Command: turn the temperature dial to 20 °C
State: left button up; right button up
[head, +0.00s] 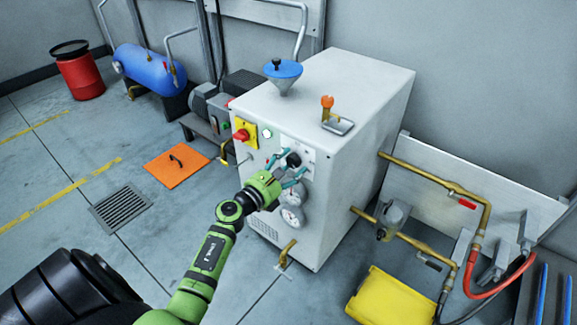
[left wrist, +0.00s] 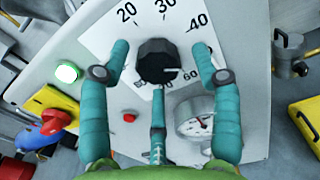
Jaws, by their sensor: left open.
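The temperature dial is a black round knob (left wrist: 157,61) on a white scale plate (left wrist: 100,42) on the machine's front. The numbers 20, 30 and 40 run across its top; the lower numbers are small and partly hidden. Its white pointer mark points to the right, below the 40 and well away from the 20 at upper left. In the head view the knob (head: 293,159) is at my left gripper's fingertips. My left gripper (left wrist: 160,50) is open, with a teal finger on each side of the knob and a third below it. Gaps show beside the knob. My right gripper is not in view.
The white machine (head: 340,150) carries a red-and-yellow switch (head: 243,133), a lit green button (left wrist: 68,72), a small red button (left wrist: 128,117) and gauges (head: 292,217) near the dial. Brass pipes (head: 440,185) and a yellow container (head: 390,298) are at right.

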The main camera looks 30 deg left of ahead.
pick_arm(q)
jog(key=c, duration=1.1)
jog(key=shift+c, duration=0.2)
jog(key=shift+s+f, duration=0.1)
jog(key=shift+f, duration=0.05)
jog(key=shift+d+f, duration=0.1)
